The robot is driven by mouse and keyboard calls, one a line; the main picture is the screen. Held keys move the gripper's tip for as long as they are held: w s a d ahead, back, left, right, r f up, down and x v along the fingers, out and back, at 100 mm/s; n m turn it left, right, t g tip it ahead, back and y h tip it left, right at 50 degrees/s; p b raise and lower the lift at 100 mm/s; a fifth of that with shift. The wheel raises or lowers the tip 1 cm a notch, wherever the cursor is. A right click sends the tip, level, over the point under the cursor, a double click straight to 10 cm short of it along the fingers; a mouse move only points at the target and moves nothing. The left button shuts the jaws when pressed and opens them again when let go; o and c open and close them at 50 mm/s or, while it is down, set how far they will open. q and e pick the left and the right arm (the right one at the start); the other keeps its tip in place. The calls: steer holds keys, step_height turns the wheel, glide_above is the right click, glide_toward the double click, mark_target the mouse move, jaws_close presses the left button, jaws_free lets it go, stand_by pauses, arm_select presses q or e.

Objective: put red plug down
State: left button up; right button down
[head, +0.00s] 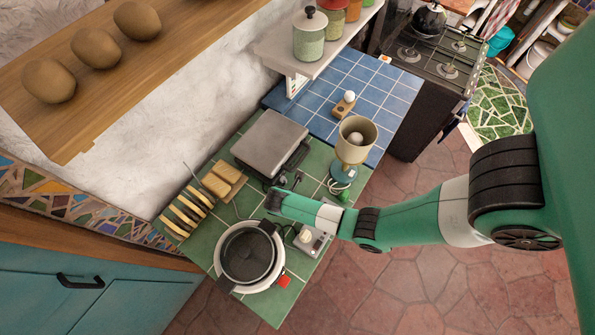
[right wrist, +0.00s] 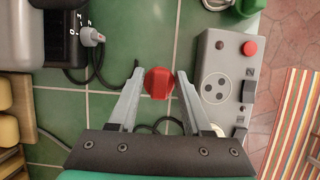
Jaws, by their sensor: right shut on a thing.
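The red plug (right wrist: 158,83) is between the fingertips of my right gripper (right wrist: 155,84) in the right wrist view, with the green tiled counter (right wrist: 120,112) beneath it. The gripper is shut on it. A dark cable lies behind the plug. In the head view my right gripper (head: 274,200) is over the middle of the counter, and the plug cannot be made out there. A grey power box (right wrist: 222,122) with a round socket, a switch and a red button lies just right of the gripper. My left gripper is not in view.
Bare tiles show between plug and grill.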

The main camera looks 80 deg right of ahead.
steer(key=shift+f, duration=1.2)
steer(key=shift+s+f+b, duration=0.1)
steer(key=shift+f+b, duration=0.15)
steer(key=shift+b, duration=0.1)
steer(key=shift+c, duration=1.7)
jaws_free()
steer(key=shift+r, duration=0.1)
steer(key=shift+a+r+p, duration=0.15)
steer(key=shift+r+p, duration=0.2)
steer(key=shift+r, duration=0.15)
steer(key=p+v, duration=0.2)
steer(key=v, duration=0.9)
steer(key=shift+a+r, duration=0.1)
